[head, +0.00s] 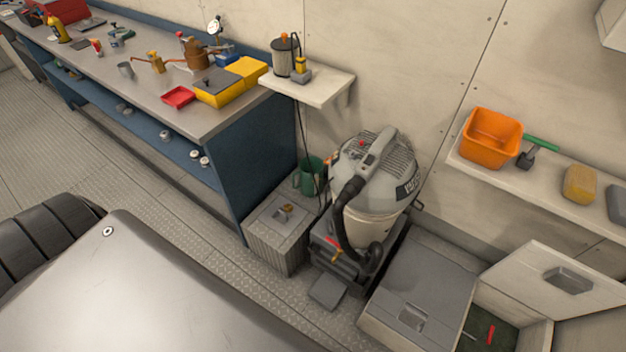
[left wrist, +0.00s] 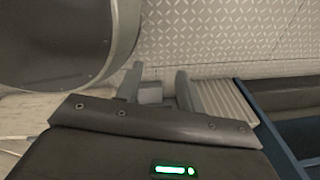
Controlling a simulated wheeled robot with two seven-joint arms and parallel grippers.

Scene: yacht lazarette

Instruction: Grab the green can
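The green can (head: 312,175) stands behind the pale ribbed box (head: 277,235), between the blue workbench and the vacuum cleaner. It has a side handle, and its lower part is hidden by the box. My left gripper (left wrist: 160,88) shows in the left wrist view with its two fingers apart. A small grey block shows between the fingers; I cannot tell whether it is part of the gripper or lies beyond it. The green can is not visible in the left wrist view. Neither gripper shows in the head view.
The vacuum cleaner (head: 375,175) stands close right of the can, its hose in front. A small shelf (head: 318,90) overhangs behind it, with a dark cord hanging down. The workbench (head: 255,165) is at left. Grey bins (head: 420,285) stand at right. Patterned floor (head: 190,225) is clear.

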